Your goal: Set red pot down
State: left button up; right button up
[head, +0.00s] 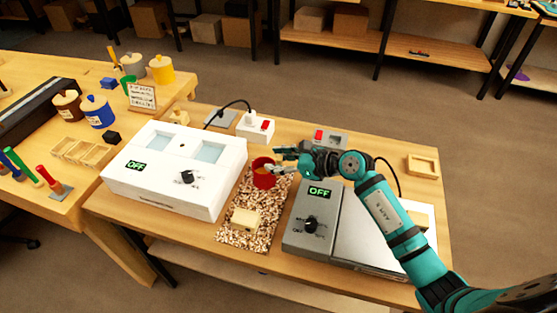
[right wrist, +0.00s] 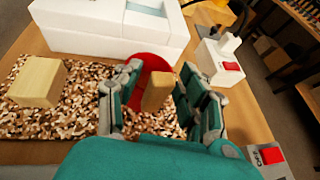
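The red pot (head: 263,179) is at the back end of the speckled mat (head: 232,236), between the white box and the grey unit. It looks upright and seems to rest on the mat. My right gripper (head: 283,163) reaches it from the right. In the right wrist view, the pot (right wrist: 152,63) lies beyond the fingers, and its wooden handle (right wrist: 157,92) stands between them. My right gripper (right wrist: 160,80) is open around the handle, with visible gaps on both sides. The fingers hide part of the pot. My left gripper is not in view.
A white box (head: 160,200) marked OFF stands left of the mat, and a grey unit (head: 300,243) marked OFF stands right. A pale wooden block (head: 245,220) lies on the mat's front part. A white switch box (head: 257,129) with a cable is behind the pot.

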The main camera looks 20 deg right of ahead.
jog(key=shift+r, duration=0.2)
jog(key=b+v, duration=0.1)
jog(key=v, duration=1)
jog(key=shift+s+f+b, duration=0.1)
jog(key=shift+s+b, duration=0.05)
jog(key=shift+b, duration=0.15)
jog(key=shift+s+d+r, duration=0.25)
